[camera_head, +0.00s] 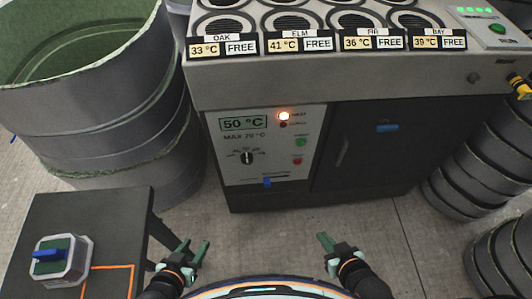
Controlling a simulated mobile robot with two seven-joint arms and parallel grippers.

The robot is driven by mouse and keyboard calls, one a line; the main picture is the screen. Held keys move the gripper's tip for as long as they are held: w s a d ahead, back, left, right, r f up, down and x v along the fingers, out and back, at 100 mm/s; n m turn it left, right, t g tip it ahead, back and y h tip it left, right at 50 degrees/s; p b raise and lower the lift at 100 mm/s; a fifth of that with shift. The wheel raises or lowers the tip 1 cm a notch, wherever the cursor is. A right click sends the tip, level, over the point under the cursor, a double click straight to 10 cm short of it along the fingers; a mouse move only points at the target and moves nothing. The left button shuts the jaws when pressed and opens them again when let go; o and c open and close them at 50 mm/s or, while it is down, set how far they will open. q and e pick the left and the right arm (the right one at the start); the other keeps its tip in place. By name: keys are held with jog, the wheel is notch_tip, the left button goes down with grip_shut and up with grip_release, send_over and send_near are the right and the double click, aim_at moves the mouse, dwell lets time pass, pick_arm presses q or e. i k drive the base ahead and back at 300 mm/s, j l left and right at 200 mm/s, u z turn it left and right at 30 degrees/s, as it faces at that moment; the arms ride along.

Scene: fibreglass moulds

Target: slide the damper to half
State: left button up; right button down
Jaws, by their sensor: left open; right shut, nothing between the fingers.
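A small blue slider knob (267,182), which looks like the damper control, sits on a horizontal slot low on the pale control panel (235,150). The knob is toward the left part of the slot; the small lettering there is too fine to read. My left gripper (194,246) is open and empty, above the floor below and left of the panel. My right gripper (323,238) is shut and empty, below and right of the knob. Both are apart from the panel.
The panel has a 50 °C display (243,124), a black dial (247,157), a lit lamp (284,116), a green button (301,142) and a red button (297,161). A dark door (365,155) is to its right. A low table (120,215) stands at left.

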aim_at(267, 181)
jog(key=k+u, duration=0.55)
jog(key=u, duration=0.2)
jog(key=k+j+u, duration=0.35)
jog(key=i+l, duration=0.1)
jog(key=l, duration=0.05)
